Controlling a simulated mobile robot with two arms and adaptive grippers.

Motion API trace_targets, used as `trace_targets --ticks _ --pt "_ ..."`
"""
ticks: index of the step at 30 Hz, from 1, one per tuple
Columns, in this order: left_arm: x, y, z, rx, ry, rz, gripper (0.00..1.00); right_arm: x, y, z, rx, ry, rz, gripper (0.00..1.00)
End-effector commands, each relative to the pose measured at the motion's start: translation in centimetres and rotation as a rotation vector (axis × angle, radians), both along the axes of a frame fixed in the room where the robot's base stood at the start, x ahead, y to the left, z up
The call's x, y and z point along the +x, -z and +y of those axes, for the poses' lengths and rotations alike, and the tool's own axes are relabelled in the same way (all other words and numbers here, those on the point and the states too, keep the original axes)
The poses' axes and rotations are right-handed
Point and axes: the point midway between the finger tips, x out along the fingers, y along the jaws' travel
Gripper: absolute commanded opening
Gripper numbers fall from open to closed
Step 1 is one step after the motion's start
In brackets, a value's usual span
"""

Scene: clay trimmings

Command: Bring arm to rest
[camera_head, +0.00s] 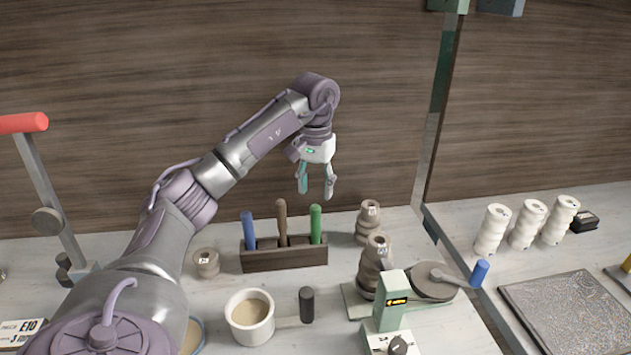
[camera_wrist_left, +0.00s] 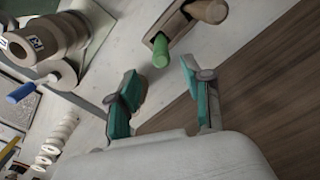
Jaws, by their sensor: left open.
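My left arm (camera_head: 225,172) reaches in from the lower left of the head view and bends down at its far end. Its left gripper (camera_head: 316,192) hangs with fingers apart and empty, above the back of the table near the tool rack. In the left wrist view the left gripper (camera_wrist_left: 160,92) also shows two teal fingers spread with nothing between them. My right gripper is in neither view.
The wooden rack (camera_head: 285,258) holds blue, brown and green handles below the gripper. Stacked clay pieces (camera_head: 368,222) and a pale green device (camera_head: 392,302) stand to the right. A cup (camera_head: 250,316) stands in front. A post (camera_head: 438,120) rises at right.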

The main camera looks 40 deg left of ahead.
Motion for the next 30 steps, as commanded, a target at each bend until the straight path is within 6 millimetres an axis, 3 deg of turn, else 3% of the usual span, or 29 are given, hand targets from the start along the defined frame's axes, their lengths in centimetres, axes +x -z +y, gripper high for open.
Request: trace_targets --ticks 1,6,24,30 --pt "0.0 -0.9 0.1 0.003 -0.001 -0.001 0.5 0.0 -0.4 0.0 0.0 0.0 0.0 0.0" --pt "0.0 -1.9 0.0 0.001 0.0 0.001 0.5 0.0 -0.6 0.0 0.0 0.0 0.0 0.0" --pt "0.0 -2.0 0.0 0.0 0.0 0.002 0.5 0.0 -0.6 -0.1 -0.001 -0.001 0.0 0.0" --pt "0.0 -4.9 0.0 0.001 0.0 0.001 0.5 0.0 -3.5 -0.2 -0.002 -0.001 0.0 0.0"
